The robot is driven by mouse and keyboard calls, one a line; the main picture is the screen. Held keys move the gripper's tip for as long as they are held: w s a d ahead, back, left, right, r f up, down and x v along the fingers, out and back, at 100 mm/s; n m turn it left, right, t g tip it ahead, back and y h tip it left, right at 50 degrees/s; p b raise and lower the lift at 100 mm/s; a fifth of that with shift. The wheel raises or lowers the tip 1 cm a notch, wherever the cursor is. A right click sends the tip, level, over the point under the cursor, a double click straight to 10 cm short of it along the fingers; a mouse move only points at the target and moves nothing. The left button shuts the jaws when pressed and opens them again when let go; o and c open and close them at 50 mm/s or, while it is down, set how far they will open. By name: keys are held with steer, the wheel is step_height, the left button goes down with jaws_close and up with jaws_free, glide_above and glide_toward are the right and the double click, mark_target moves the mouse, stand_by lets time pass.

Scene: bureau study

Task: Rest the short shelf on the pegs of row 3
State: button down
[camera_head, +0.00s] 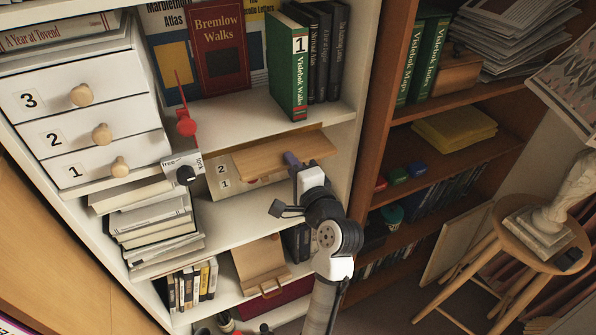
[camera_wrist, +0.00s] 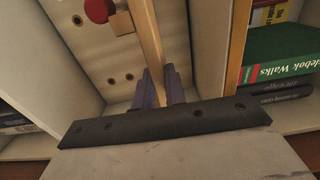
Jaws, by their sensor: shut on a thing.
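The short shelf is a light wooden board (camera_head: 275,156), held in front of the middle bay of the white bookcase. My gripper (camera_head: 293,160) is shut on its right part. In the wrist view the board (camera_wrist: 149,38) stands edge-on between the purple fingers (camera_wrist: 160,88). Behind and below the board, a pale panel (camera_head: 238,178) carries labels 2 and 1; no label 3 shows there. The wrist view shows dark round holes (camera_wrist: 128,77) in a pale panel. A small wooden block or peg (camera_wrist: 121,23) is left of the board. I cannot tell whether the board touches any peg.
A red object with a thin pointer (camera_head: 186,124) and a dial box (camera_head: 184,172) are left of the board. Upright books (camera_head: 300,62) stand on the shelf above. Numbered drawers (camera_head: 85,100) and stacked papers (camera_head: 150,222) are further left. A wooden stand (camera_head: 260,262) sits below.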

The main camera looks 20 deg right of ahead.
mark_target(279, 144)
steer(key=shift+w+a+p, duration=0.15)
steer(key=shift+w+p, duration=0.5)
steer(key=shift+w, duration=3.2)
steer(key=shift+f+b, duration=0.3)
steer(key=shift+f, duration=0.15)
steer(key=shift+f+b, duration=0.9)
steer(key=shift+f, duration=0.6)
steer(key=c, duration=1.6)
jaws_free()
steer(key=shift+c, duration=0.2)
steer(key=shift+s, duration=0.2)
steer(key=shift+s, duration=2.85)
steer(key=o, duration=0.6)
steer(key=shift+c, duration=0.2)
